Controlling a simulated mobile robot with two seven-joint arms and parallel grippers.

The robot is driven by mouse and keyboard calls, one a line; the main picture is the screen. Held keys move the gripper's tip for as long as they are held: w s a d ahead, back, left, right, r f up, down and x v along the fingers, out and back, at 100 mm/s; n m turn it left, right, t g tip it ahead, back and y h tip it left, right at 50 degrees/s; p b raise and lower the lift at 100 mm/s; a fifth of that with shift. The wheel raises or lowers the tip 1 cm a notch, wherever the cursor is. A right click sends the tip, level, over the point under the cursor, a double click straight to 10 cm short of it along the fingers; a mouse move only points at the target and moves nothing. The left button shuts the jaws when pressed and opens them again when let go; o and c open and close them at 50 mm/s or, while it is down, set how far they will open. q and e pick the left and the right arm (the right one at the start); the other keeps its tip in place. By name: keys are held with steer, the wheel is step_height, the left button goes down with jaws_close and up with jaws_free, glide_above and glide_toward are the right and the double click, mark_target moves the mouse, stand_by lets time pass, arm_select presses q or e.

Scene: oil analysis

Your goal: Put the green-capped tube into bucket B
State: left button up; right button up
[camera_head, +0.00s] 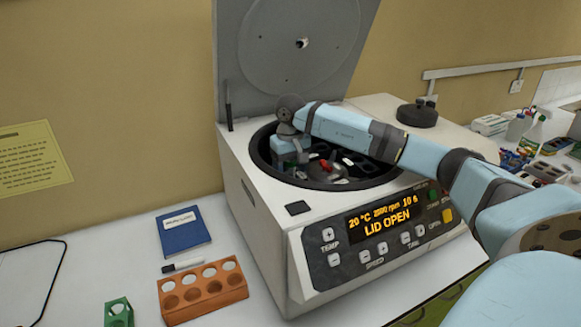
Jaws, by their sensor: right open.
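The centrifuge (262,205) stands with its lid (300,45) raised, and its display reads LID OPEN. Inside the round bowl is a rotor (345,172) with several buckets and a red-and-grey part at its centre. My right gripper (290,168) is open and points down into the left side of the bowl, over the rotor. The gripper hides the bucket under it. I cannot make out the green-capped tube, and bucket letters are too small to read. My left gripper is not in view.
An orange rack (202,306) with several holes, a small green rack (118,314), a marker (183,265) and a blue booklet (183,230) lie left of the centrifuge. Bottles and boxes (515,128) stand at the far right. My right arm spans the bowl's right side.

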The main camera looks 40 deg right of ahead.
step_height(320, 180, up, 14)
steer(key=b, duration=0.2)
stand_by(0.4)
